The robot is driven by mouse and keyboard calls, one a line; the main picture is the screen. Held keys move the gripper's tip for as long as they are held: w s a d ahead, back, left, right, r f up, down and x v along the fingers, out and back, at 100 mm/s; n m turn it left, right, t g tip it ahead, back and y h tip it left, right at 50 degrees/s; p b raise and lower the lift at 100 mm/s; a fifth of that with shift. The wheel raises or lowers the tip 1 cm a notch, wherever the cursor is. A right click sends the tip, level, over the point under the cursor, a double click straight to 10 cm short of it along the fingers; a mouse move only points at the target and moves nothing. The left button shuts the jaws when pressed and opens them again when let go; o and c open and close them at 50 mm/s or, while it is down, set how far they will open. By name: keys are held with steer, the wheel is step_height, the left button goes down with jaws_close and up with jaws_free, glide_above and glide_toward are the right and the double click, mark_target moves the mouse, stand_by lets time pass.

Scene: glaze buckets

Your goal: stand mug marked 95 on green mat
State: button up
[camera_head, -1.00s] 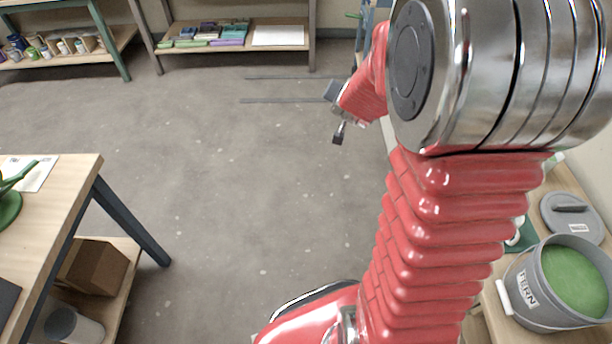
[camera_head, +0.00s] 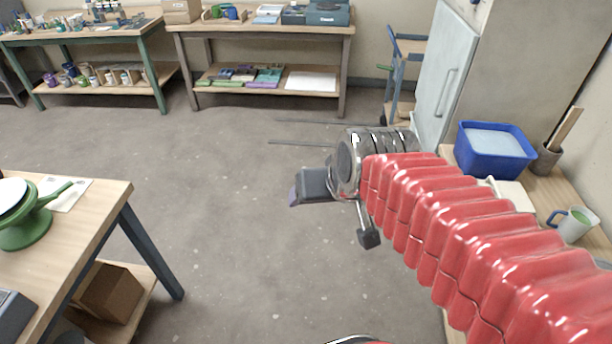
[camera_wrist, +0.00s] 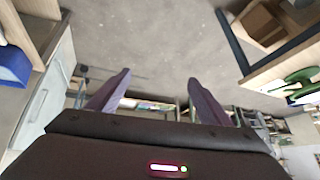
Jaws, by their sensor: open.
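A pale grey-green mug (camera_head: 573,224) with a blue handle and green inside stands on the right bench, near the right edge of the head view. No number can be read on it. I cannot make out the green mat in the current frames. My gripper (camera_head: 294,196) is over the open floor, well left of that mug. In the wrist view its two dark fingers (camera_wrist: 159,78) are spread apart with nothing between them.
A blue tub (camera_head: 495,148) stands on the right bench beside a pale fridge (camera_head: 445,75). My red arm covers much of that bench. A table with a green banding wheel (camera_head: 28,228) is at left. Shelved benches line the back wall. The middle floor (camera_head: 225,220) is clear.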

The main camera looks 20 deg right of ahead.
steer(key=s+a+n+g, duration=0.1)
steer(key=s, duration=0.6)
steer(key=shift+s+n, duration=0.3)
steer(key=shift+s, duration=0.05)
steer(key=shift+r, duration=0.1)
